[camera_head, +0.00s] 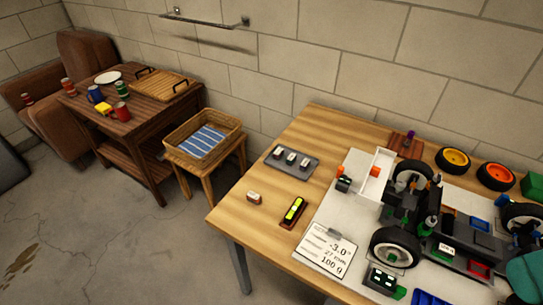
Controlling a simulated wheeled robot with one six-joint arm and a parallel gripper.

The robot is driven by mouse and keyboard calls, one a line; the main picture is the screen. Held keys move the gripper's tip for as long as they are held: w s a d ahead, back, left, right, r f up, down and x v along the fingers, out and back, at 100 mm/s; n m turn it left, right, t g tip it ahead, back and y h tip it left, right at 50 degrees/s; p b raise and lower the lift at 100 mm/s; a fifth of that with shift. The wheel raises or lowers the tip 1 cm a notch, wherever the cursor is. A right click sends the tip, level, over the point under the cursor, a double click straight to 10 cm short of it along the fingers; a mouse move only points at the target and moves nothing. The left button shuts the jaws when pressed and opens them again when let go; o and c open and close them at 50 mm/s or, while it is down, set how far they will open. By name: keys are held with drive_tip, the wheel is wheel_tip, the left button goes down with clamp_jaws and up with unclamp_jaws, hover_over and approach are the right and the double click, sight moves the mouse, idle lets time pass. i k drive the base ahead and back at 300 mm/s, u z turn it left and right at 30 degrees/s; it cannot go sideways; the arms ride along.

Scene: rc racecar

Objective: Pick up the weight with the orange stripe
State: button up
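A grey tray (281,167) on the wooden workbench holds several small dark weights with pale tops (291,158). Their stripe colours are too small to tell. A separate small block (254,198) with a pale top and brownish sides lies on the bare wood near the bench's left edge. I cannot tell whether it is a weight or has an orange stripe. My gripper is not recognisable in this view.
An RC car (440,235) with big black wheels fills the bench's right side. A yellow-green vial in a holder (293,210) and a printed card (327,250) lie in front. A stool with a basket (205,140) stands left of the bench. Open concrete floor (110,245) lies at lower left.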

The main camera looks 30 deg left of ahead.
sight(255, 199)
drive_tip(key=u, duration=1.35)
drive_tip(key=k, duration=0.6)
drive_tip(key=u, duration=0.45)
drive_tip(key=i, duration=1.05)
drive_tip(key=z, duration=0.65)
